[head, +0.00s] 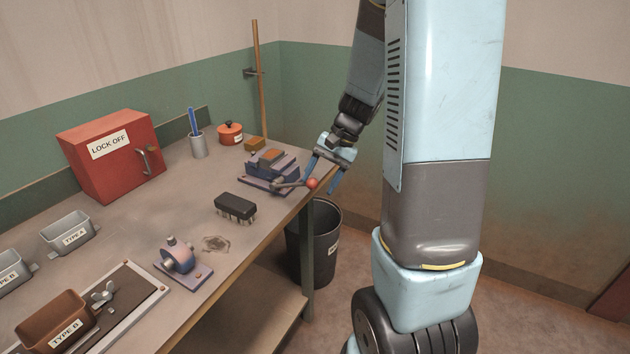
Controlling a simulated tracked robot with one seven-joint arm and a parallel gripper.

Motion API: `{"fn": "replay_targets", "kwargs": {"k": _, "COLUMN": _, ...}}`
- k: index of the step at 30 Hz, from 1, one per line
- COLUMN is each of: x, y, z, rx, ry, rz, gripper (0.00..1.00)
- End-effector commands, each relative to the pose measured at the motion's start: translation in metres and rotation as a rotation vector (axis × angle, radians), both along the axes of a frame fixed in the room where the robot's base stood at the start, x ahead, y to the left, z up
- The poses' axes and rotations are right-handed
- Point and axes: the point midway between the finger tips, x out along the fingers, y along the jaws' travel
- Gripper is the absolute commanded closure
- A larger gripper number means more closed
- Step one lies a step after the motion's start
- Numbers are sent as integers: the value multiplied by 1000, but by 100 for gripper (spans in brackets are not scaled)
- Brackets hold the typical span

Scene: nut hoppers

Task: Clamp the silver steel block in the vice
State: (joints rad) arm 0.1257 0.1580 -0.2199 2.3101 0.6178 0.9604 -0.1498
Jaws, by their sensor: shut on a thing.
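The blue-grey vice (262,180) stands near the back right edge of the bench. An orange-brown piece (272,154) shows at the top of its jaws; I cannot tell whether it is a block or part of the vice. A handle bar (290,185) runs from the vice to a red ball knob (312,183) at the bench edge. My gripper (318,185) points down there, its blue fingers on either side of the knob and shut on it. I cannot make out a silver steel block.
A brass-coloured block (255,144), orange pot (230,133) and pen cup (198,145) stand behind the vice. A black brush-like block (235,206) and blue-pink device (178,255) lie nearer. The red LOCK OFF box (110,155) stands left. A bin (314,245) is below.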

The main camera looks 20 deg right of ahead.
Motion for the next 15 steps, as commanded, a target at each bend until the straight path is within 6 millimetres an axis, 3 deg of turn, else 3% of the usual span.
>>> {"fn": "replay_targets", "kwargs": {"k": 15, "x": -12, "y": -23, "z": 14, "rx": 0, "ry": 2, "rz": 1, "gripper": 45}}
